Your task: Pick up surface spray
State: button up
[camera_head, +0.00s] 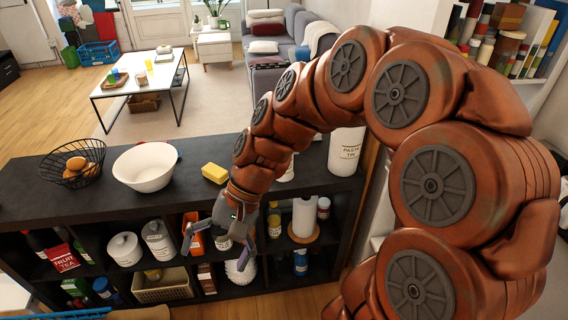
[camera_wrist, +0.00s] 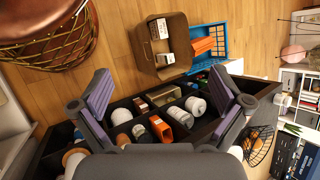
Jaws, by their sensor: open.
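I cannot pick out the surface spray for sure. A small blue bottle (camera_head: 300,262) stands in a lower compartment of the dark cube shelf (camera_head: 100,222), right of my gripper, but its label is too small to read. My gripper (camera_head: 228,238) is open and empty in front of the shelf's upper row, partly covering the items behind it. In the wrist view my gripper (camera_wrist: 160,85) has its two fingers spread wide, with several shelf items seen between and beyond them. An orange container (camera_head: 192,228) sits behind the gripper, also seen in the wrist view (camera_wrist: 161,130).
On the shelf top are a wire basket (camera_head: 72,178), a white bowl (camera_head: 146,182), a yellow block (camera_head: 215,173) and a pasta tin (camera_head: 345,150). White canisters (camera_head: 125,249) and a paper roll (camera_head: 304,217) fill compartments. Dividers separate them. A brown box (camera_wrist: 160,70) stands on the floor.

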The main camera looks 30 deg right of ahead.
jog(key=w+d+f+m+t+y, duration=0.1)
jog(key=w+d+m+t+y, duration=0.25)
jog(key=w+d+m, duration=0.55)
jog(key=w+d+m+t+y, duration=0.25)
jog(key=w+d+t, duration=0.2)
jog(key=w, duration=0.75)
jog(key=w+d+f+m+t+h+b, duration=0.1)
jog(key=w+d+f+m+t+h, duration=0.25)
jog(key=d, duration=0.55)
jog(key=d+f+m+t+h, duration=0.1)
jog(key=d+f+m+t, duration=0.25)
jog(key=d+m, duration=0.4)
jog(key=w+d+f+m+t+h+b, duration=0.1)
jog(key=w+d+f+m+t+h, duration=0.2)
jog(key=d, duration=0.7)
jog(key=w+a+y+p, duration=0.1)
jog(key=w+a+p, duration=0.2)
jog(key=w, duration=0.3)
jog(key=shift+a+f, duration=0.15)
jog(key=shift+f, duration=0.15)
jog(key=shift+w+m, duration=0.1)
jog(key=shift+m, duration=0.15)
jog(key=shift+c, duration=0.2)
jog(key=c, duration=1.8)
